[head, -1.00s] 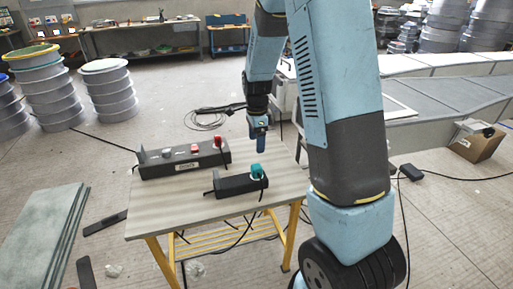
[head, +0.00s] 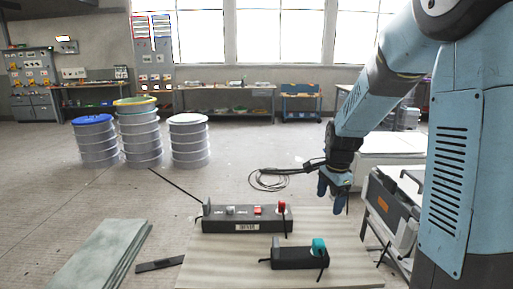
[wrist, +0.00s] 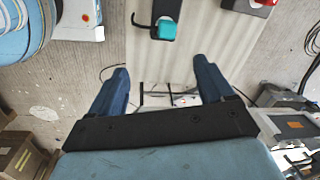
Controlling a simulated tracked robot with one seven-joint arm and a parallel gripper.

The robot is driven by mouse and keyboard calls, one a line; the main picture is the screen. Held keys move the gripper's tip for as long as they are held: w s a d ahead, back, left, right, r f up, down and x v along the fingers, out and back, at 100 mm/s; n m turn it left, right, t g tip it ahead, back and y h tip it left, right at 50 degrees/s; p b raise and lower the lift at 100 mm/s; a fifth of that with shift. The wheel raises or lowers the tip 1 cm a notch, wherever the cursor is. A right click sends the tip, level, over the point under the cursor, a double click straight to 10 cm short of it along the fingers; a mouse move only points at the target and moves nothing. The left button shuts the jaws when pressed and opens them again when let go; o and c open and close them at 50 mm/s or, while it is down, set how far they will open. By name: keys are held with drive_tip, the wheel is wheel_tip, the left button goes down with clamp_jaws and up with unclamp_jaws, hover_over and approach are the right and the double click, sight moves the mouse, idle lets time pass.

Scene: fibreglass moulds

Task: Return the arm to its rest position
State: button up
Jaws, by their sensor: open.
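My blue arm comes in from the right of the head view, bent at the elbow with its forearm sloping down to the left. My gripper (head: 335,203) hangs from it, pointing down, by the table's right edge. In the wrist view my gripper (wrist: 160,66) shows its two blue fingers wide apart with nothing between them. The pale table (head: 210,268) is below and carries a long dark box with red parts (head: 240,226) and a smaller black block with a teal plug (head: 299,257). The block also shows at the top of the wrist view (wrist: 160,8). Both lie apart from my fingers.
A grey-and-orange machine (head: 391,212) stands close to the right of the gripper. A coiled black cable (head: 270,179) lies on the floor behind the table. Stacks of grey drums (head: 140,140) stand at the left, and flat slabs (head: 100,255) lie at front left. The mid floor is open.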

drive_tip(key=s+r+n+t, duration=0.2)
drive_tip(key=s+r+n, duration=0.5)
drive_tip(key=s, duration=0.5)
drive_tip(key=s+r+n+t, duration=0.2)
drive_tip(key=s+r+n, duration=0.5)
drive_tip(key=s, duration=0.5)
wheel_tip(320, 180, up, 2)
drive_tip(key=shift+d+r, duration=0.1)
drive_tip(key=shift+d, duration=0.05)
